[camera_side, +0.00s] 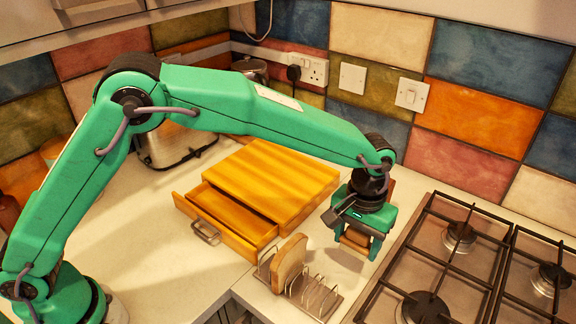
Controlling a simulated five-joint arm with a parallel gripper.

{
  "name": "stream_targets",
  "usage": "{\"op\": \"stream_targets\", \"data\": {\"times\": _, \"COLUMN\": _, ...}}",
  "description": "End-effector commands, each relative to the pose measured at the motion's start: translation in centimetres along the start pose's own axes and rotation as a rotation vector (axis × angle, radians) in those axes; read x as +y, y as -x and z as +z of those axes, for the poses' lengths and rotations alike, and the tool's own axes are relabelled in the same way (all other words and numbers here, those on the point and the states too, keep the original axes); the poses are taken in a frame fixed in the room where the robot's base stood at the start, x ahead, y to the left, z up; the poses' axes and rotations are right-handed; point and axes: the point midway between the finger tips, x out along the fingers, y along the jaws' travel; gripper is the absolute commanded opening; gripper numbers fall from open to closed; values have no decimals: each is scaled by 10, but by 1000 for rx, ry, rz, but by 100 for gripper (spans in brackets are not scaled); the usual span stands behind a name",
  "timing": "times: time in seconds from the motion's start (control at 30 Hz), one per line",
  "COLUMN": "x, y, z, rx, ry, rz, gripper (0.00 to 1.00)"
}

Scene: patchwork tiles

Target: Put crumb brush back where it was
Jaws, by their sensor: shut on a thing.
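My gripper (357,246) is at the right centre, pointing down over the worktop between the toast rack and the hob. It is shut on a brown wooden thing, apparently the crumb brush (356,237). Most of it is hidden by the jaws, and its bristles cannot be made out. A wooden bread board box (275,178) lies to the left of the gripper. Its drawer (222,224) is pulled out toward the front left, and the part of its inside that shows looks empty.
A metal toast rack (318,295) holding a slice of toast (289,263) stands just in front left of the gripper. The gas hob (450,262) is close on the right. A toaster (175,145) stands behind my arm. The worktop left of the drawer is clear.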

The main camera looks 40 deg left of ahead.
Motion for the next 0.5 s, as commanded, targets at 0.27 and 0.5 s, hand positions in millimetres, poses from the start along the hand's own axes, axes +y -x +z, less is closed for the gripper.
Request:
{"op": "stream_targets", "data": {"times": 0.27, "x": -23, "y": -28, "z": -40, "rx": -1, "ry": 2, "rz": 0, "gripper": 41}}
{"op": "stream_targets", "data": {"times": 0.5, "x": -34, "y": -41, "z": -60, "rx": 0, "ry": 0, "rz": 0, "gripper": 41}}
